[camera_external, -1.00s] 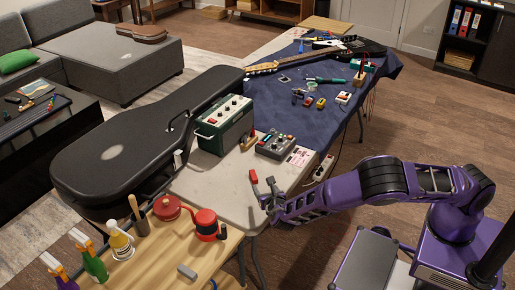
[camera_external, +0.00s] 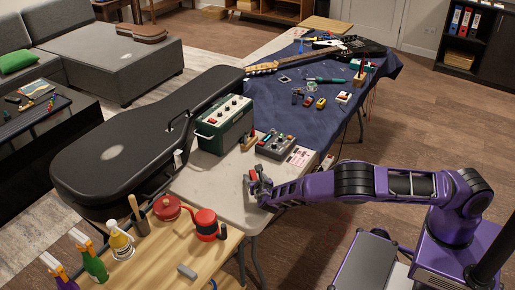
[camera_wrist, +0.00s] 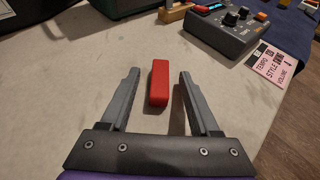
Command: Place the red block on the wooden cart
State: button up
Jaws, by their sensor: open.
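The red block (camera_wrist: 159,83) lies on the pale tabletop (camera_external: 215,188). In the wrist view it sits between the two fingers of my open gripper (camera_wrist: 159,76), with a gap on each side. In the external view my gripper (camera_external: 260,181) is low over the table, and only a small part of the red block (camera_external: 252,174) shows at its fingers. The wooden cart (camera_external: 150,270) is at the front left of the external view, with a light wood top.
A black guitar case (camera_external: 110,150), green amplifier (camera_external: 224,128) and grey pedal (camera_external: 275,145) stand near the block. The cart's front middle has bare wood.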

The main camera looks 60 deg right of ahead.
grip_shut()
dwell(0.4)
